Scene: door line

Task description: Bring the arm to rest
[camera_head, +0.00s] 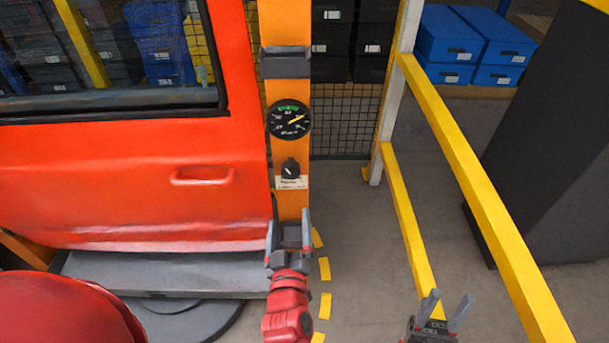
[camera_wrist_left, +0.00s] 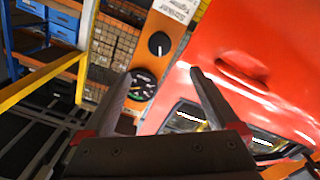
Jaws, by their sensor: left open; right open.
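My left gripper (camera_head: 289,235) is open and empty in front of the lower part of the orange post (camera_head: 292,205), below the black knob (camera_head: 290,167). In the left wrist view its two fingers (camera_wrist_left: 160,95) stand apart with nothing between them. The knob (camera_wrist_left: 159,43) and the round black gauge (camera_wrist_left: 142,85) show beyond the fingers there. In the head view the gauge (camera_head: 289,119) sits above the knob, with a yellow needle and a green band. My right gripper (camera_head: 447,308) is open and empty at the bottom edge, right of the left one.
A red car door (camera_head: 130,180) with a handle (camera_head: 202,174) fills the left, above a grey platform (camera_head: 170,272). A yellow railing (camera_head: 465,165) runs along the right, beside a dark cabinet (camera_head: 555,150). Blue bins (camera_head: 450,35) stand behind. Grey floor lies between post and railing.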

